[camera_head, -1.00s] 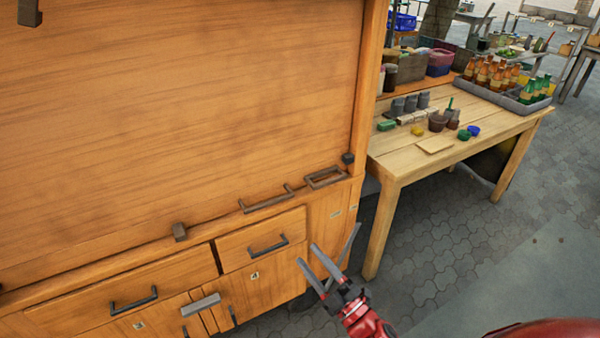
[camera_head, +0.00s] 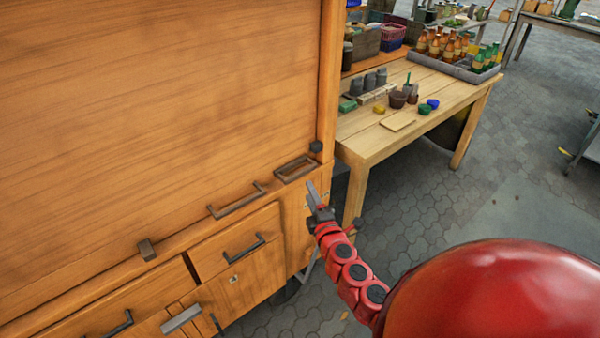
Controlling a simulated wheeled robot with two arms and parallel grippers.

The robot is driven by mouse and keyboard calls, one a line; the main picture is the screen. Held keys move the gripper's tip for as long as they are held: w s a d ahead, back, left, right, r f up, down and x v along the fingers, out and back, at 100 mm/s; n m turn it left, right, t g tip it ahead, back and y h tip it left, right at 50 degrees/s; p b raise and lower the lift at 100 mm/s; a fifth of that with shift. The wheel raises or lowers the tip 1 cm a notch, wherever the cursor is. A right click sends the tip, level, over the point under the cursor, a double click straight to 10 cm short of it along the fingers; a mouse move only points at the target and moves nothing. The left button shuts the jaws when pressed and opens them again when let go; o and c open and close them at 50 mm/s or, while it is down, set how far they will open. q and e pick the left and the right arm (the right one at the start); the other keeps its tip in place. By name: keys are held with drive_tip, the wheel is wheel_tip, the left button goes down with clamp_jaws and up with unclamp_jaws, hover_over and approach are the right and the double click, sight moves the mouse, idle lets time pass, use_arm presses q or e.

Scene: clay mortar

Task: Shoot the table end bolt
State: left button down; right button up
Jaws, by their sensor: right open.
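The wooden cabinet (camera_head: 170,110) fills the left, with dark metal fittings along its front ledge. A small dark fitting (camera_head: 316,147) sits at the cabinet corner nearest the table, beside a dark rectangular frame (camera_head: 296,169). A dark bar handle (camera_head: 237,204) lies to the left of them, and a dark block (camera_head: 147,250) is further left. I cannot tell for sure which fitting is the bolt. My right gripper (camera_head: 311,192) is open, near the cabinet's right corner, just below the frame; no contact is visible. My left gripper is not in view.
The wooden table (camera_head: 375,145) stands to the right, holding pots, a flat board (camera_head: 398,125) and a grey tray (camera_head: 455,68) of bottles. Drawers with dark handles (camera_head: 243,246) are below the ledge. Paved floor (camera_head: 430,205) is clear in front of the table.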

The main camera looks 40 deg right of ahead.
sight(302, 175)
drive_tip(key=x, duration=0.9)
drive_tip(key=shift+w+f+p, duration=0.1)
drive_tip(key=shift+w+p, duration=0.25)
drive_tip(key=shift+w, duration=0.05)
drive_tip(key=shift+c, duration=0.2)
drive_tip(key=shift+d, duration=0.1)
clamp_jaws()
idle(0.7)
